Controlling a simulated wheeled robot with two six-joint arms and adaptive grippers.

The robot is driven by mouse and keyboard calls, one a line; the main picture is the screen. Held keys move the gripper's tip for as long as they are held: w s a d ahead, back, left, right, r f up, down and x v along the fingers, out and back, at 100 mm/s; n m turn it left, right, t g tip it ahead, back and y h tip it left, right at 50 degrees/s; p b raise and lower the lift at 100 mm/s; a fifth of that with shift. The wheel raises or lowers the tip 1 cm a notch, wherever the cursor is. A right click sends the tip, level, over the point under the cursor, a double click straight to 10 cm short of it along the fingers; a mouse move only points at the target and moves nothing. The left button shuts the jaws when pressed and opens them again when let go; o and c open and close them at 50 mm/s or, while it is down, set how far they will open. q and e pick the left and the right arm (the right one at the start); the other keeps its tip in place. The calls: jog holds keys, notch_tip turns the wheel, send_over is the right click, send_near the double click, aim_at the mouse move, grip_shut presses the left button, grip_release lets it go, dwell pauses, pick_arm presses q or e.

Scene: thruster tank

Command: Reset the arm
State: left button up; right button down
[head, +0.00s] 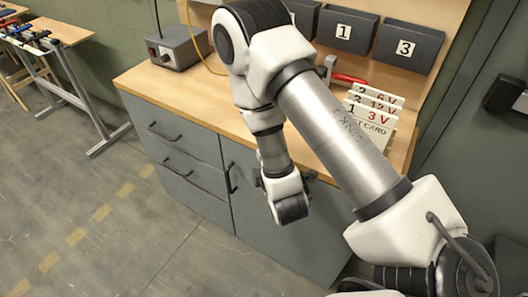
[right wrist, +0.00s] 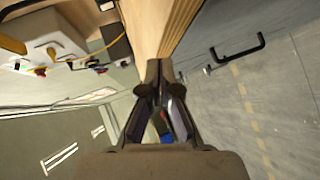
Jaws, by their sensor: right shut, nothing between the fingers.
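My right arm comes in from the lower right of the head view and crosses in front of the workbench (head: 205,95). Its wrist hangs before the cabinet front, and its gripper is mostly hidden there behind my own arm. In the right wrist view my right gripper (right wrist: 159,72) is shut and empty, its fingertips together close to the wooden bench edge (right wrist: 175,25). My left gripper is in neither view.
A grey box (head: 176,48) stands at the bench's left end. Numbered bins (head: 408,46) hang above several labelled cards (head: 372,122) and a red-handled tool (head: 348,78). A cabinet handle (right wrist: 237,50) sticks out near my gripper.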

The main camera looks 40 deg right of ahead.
jog(key=shift+s+r, duration=0.1)
dwell(0.3)
jog(key=s+a+f+m+g+y, duration=0.2)
jog(key=s+f+m+g, duration=0.4)
jog(key=s+f, duration=0.4)
jog(key=s+a+f+m+g+y, duration=0.3)
jog(key=s+a+f+m+g, duration=0.2)
jog(key=s+f, duration=0.5)
jog(key=shift+s+f+m+g, duration=0.4)
jog(key=shift+s+m+g, duration=0.4)
jog(key=shift+s+g, duration=0.35)
